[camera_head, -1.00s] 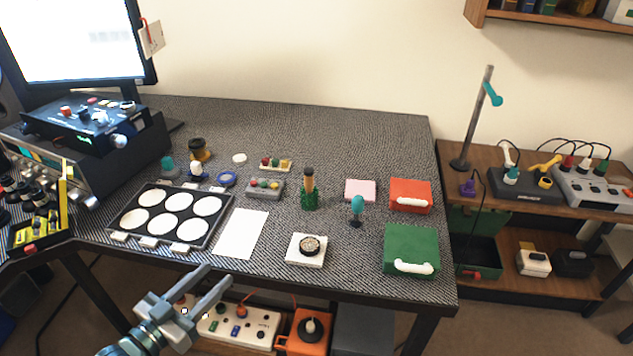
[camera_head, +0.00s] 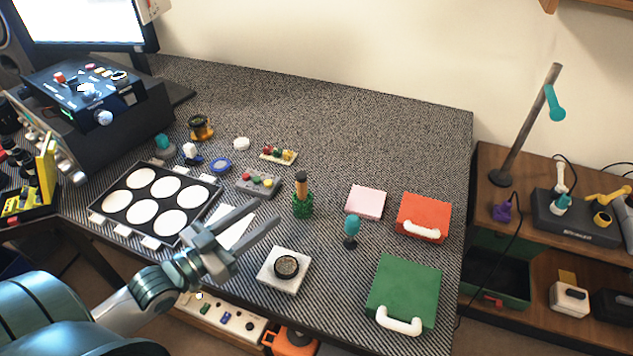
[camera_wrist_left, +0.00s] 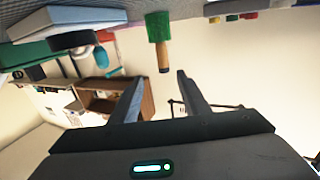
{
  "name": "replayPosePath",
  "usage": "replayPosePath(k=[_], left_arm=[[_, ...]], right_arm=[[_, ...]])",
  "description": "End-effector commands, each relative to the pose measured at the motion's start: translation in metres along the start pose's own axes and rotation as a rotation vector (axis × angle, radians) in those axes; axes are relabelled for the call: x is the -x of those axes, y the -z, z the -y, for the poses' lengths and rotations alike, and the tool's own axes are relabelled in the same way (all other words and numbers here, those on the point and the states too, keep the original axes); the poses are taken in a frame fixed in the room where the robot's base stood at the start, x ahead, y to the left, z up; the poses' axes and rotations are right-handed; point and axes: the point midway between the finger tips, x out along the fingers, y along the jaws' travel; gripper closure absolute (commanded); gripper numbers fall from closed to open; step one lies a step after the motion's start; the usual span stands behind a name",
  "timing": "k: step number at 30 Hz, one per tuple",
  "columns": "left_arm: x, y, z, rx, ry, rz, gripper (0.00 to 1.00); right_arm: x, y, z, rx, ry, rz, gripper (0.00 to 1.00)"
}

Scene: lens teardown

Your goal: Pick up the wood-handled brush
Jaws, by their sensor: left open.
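The wood-handled brush (camera_head: 302,203) stands upright on the dark textured table, with green bristles below and a wooden handle on top. It also shows upside down in the left wrist view (camera_wrist_left: 158,30), its handle hanging toward the gap between the fingers. My left gripper (camera_head: 265,214) is open and empty. It is in front and to the left of the brush in the head view, apart from it. The fingers (camera_wrist_left: 158,78) also show in the left wrist view. My right gripper is out of view.
A white block with a round lens (camera_head: 287,267) lies in front of the brush. A grey block with coloured knobs (camera_head: 246,188) is to its left. A teal-headed tool (camera_head: 352,229), pink pad (camera_head: 366,203), red box (camera_head: 424,214) and green box (camera_head: 403,290) stand to the right.

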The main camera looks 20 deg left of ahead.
Motion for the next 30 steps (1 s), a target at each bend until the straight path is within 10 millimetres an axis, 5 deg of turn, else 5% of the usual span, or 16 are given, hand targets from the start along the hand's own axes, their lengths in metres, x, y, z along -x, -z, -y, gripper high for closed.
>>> replayPosePath(k=[17, 30], left_arm=[[-0.006, 0.000, 0.000, 0.000, 0.000, -0.001, 0.58], [-0.056, 0.002, 0.001, 0.001, 0.001, -0.002, 0.58]], right_arm=[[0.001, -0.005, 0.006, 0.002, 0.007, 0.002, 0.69], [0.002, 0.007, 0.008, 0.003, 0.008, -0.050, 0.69]])
